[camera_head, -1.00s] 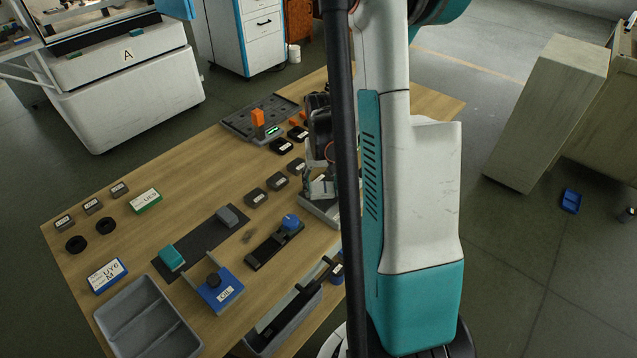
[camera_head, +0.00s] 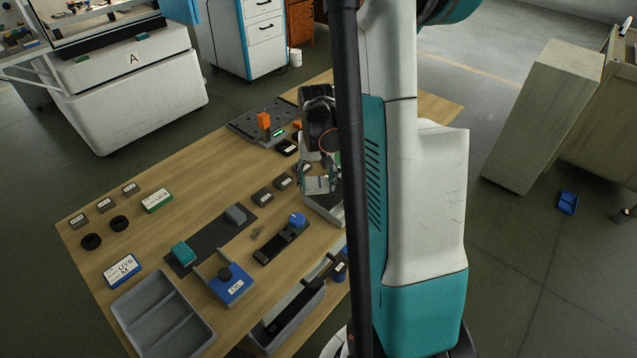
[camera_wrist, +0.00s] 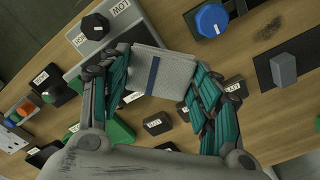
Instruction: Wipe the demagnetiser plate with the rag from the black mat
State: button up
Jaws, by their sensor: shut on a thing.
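My gripper (camera_wrist: 158,85) is shut on the rag (camera_wrist: 160,70), a pale grey folded cloth with a dark blue stripe, held between teal-padded fingers. In the head view my gripper (camera_head: 318,178) is partly behind my own arm and column. The demagnetiser (camera_wrist: 88,48), a grey unit with a black knob and small labels, lies just beyond the rag in the wrist view. Its grey edge shows below my gripper in the head view (camera_head: 325,208). The rag hides part of it, and I cannot tell whether they touch. The black mat (camera_head: 209,240) lies to the left.
A teal block (camera_head: 183,253) and a grey block (camera_head: 235,214) sit on the mat. A blue-knobbed black fixture (camera_head: 280,243), small dark blocks (camera_head: 262,197) and a blue OIL box (camera_head: 232,287) are nearby. A grey tray (camera_head: 160,315) stands front left. Bare wood lies left of centre.

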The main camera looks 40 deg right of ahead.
jog(key=shift+r+p, duration=0.85)
jog(key=shift+r, duration=0.7)
